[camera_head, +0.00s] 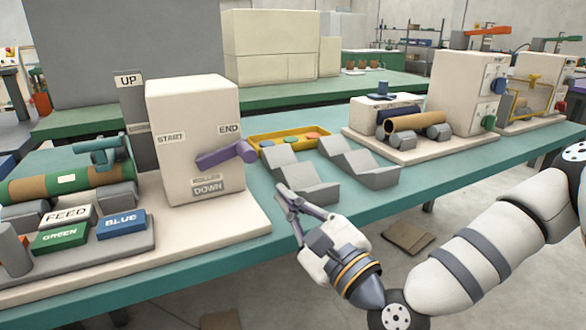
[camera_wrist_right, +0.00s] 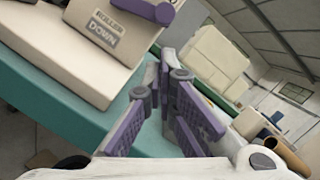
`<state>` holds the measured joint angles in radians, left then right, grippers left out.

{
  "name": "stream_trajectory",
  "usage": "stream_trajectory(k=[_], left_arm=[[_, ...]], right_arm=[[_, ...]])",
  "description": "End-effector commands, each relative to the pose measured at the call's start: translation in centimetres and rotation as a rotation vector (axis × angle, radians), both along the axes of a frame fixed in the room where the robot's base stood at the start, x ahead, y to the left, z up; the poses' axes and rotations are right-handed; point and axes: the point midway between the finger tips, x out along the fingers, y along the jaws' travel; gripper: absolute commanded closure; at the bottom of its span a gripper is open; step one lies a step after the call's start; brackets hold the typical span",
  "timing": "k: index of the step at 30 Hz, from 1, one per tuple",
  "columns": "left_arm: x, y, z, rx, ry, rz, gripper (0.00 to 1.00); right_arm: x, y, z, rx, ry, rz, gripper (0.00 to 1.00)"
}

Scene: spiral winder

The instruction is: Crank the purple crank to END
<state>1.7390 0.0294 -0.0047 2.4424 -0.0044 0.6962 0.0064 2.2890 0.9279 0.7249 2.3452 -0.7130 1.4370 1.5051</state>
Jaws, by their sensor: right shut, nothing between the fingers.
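The purple crank (camera_head: 222,155) sits on the front of a cream box (camera_head: 185,110). Its arm points right, with its outer end just below the END label (camera_head: 229,128). START is at the box's left and DOWN below the crank. Part of the purple crank (camera_wrist_right: 150,10) shows at the top of the right wrist view. My right gripper (camera_head: 284,192) is shut and empty, in front of and to the right of the box, apart from the crank. Its purple-padded fingers (camera_wrist_right: 165,92) fill the middle of the wrist view. My left gripper is not in view.
Grey V-shaped cradles (camera_head: 358,160) and a yellow tray (camera_head: 290,136) stand right of the box. FEED, GREEN and BLUE (camera_head: 121,223) blocks and a brown roll (camera_head: 62,182) lie at left. The teal bench edge (camera_head: 415,187) runs below my gripper's side.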

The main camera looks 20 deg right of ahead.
Motion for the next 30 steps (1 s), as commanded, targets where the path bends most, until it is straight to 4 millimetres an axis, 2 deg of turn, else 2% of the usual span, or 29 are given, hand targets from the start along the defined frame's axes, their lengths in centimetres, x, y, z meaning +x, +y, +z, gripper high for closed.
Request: stream_trajectory(k=[6,12,25,30], left_arm=[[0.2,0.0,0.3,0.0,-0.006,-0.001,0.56],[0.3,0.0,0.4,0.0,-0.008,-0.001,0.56],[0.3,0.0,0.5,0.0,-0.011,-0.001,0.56],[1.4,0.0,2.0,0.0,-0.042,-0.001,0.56]], right_arm=[[4.4,0.8,1.0,-0.001,-0.006,-0.002,1.0],[7.0,1.3,1.5,0.002,-0.004,-0.002,1.0],[7.6,1.4,1.7,0.0,-0.004,-0.002,1.0],[7.6,1.8,3.9,-0.092,-0.016,-0.001,1.0]])
